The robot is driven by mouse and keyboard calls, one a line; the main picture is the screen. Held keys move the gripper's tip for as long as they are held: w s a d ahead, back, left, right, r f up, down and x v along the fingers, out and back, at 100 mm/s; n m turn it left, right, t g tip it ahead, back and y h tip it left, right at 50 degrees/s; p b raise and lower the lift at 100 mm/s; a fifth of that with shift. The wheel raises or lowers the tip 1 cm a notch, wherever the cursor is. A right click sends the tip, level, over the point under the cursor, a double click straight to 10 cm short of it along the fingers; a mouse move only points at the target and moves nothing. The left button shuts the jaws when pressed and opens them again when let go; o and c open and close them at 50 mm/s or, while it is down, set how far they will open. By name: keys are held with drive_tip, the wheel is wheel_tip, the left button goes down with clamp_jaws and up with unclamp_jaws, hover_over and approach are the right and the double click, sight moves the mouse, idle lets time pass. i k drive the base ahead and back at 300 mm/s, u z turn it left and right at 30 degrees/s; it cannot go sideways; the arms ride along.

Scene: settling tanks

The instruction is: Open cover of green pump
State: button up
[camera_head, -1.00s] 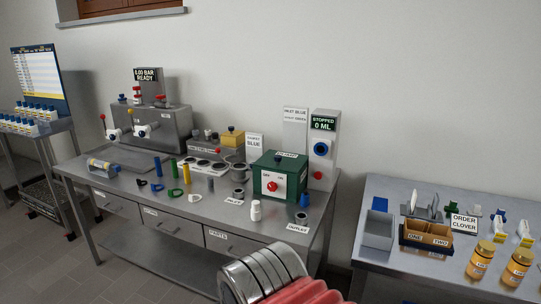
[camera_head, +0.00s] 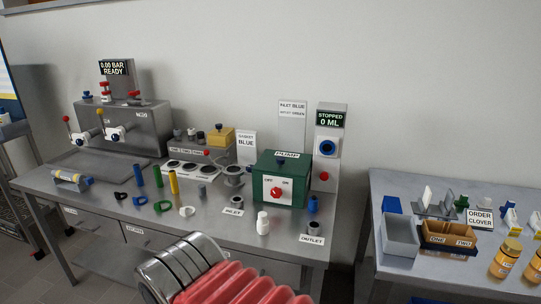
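The green pump (camera_head: 281,176) is a green box labelled PUMP on the right half of the metal workbench. Its white front panel carries a red knob (camera_head: 277,192) between two labels, the right one reading OFF. Its green top looks closed. A silver ringed part with red ribbed bellows (camera_head: 235,285) fills the bottom centre and seems to be part of my arm. It is in front of the bench's front edge, below the pump. My gripper's fingers do not show.
A white bottle (camera_head: 263,224) stands before the pump, near the INLET and OUTLET labels. A STOPPED 0 ML display post (camera_head: 329,150) stands right of it. A second table (camera_head: 381,184) stands right, past a gap.

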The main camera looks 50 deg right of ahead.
sight(295, 164)
drive_tip(key=z, duration=0.45)
drive_tip(key=i, duration=1.05)
drive_tip(key=z, duration=0.65)
